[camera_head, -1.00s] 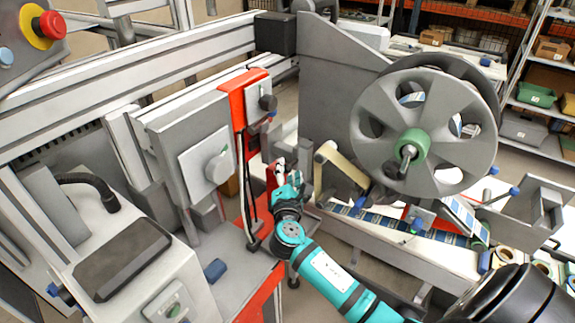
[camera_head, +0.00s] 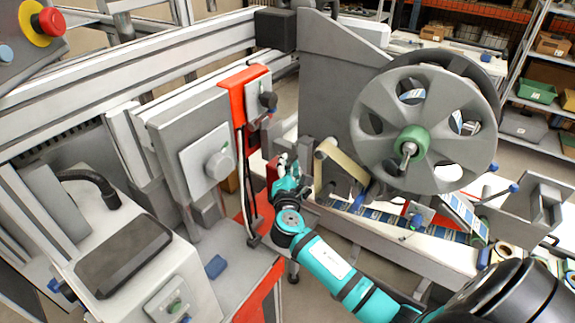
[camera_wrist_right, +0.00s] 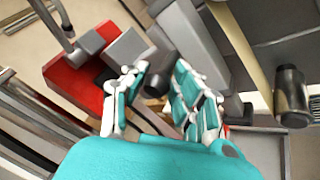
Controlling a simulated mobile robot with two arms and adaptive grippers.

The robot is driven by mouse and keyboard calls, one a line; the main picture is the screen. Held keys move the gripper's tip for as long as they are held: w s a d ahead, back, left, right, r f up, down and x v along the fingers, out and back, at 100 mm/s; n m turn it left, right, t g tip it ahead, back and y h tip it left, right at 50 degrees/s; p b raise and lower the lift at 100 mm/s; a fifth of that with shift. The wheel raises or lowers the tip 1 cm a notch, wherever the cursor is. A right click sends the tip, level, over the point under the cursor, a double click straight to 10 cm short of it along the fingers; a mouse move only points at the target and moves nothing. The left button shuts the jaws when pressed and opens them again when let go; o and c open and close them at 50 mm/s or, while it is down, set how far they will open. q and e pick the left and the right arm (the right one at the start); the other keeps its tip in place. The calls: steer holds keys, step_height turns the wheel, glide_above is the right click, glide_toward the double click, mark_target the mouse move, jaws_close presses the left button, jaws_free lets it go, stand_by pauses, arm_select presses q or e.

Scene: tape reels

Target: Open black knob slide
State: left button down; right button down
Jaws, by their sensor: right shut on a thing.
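My right gripper (camera_head: 287,168) is beside a red bracket (camera_head: 271,170) low in the machine, left of the big reel. In the right wrist view its teal and white fingers (camera_wrist_right: 150,88) are closed around a dark cylindrical black knob (camera_wrist_right: 158,66). The knob stands in front of a grey block (camera_wrist_right: 127,46) on the red bracket (camera_wrist_right: 72,78). In the head view the fingers hide the held knob. Another black knob (camera_head: 268,101) sits higher up, on a grey plate with a red mount (camera_head: 236,92). My left gripper is not in view.
A large grey reel (camera_head: 465,115) with a green hub stands right of my gripper, above a blue label strip (camera_head: 372,219). A metal roller (camera_wrist_right: 291,96) is close on the right in the wrist view.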

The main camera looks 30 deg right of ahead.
steer(key=shift+w+r, duration=0.1)
steer(key=shift+r, duration=0.05)
steer(key=w+a+b, duration=0.1)
steer(key=w, duration=0.1)
steer(key=w+a+b, duration=0.1)
steer(key=w, duration=0.1)
steer(key=w+a+b, duration=0.1)
steer(key=w, duration=0.1)
steer(key=shift+w, duration=0.4)
steer(key=shift+s+r, duration=0.1)
steer(key=shift+d, duration=0.1)
steer(key=c, duration=1)
jaws_free()
steer(key=shift+c, duration=0.2)
steer(key=shift+s, duration=0.1)
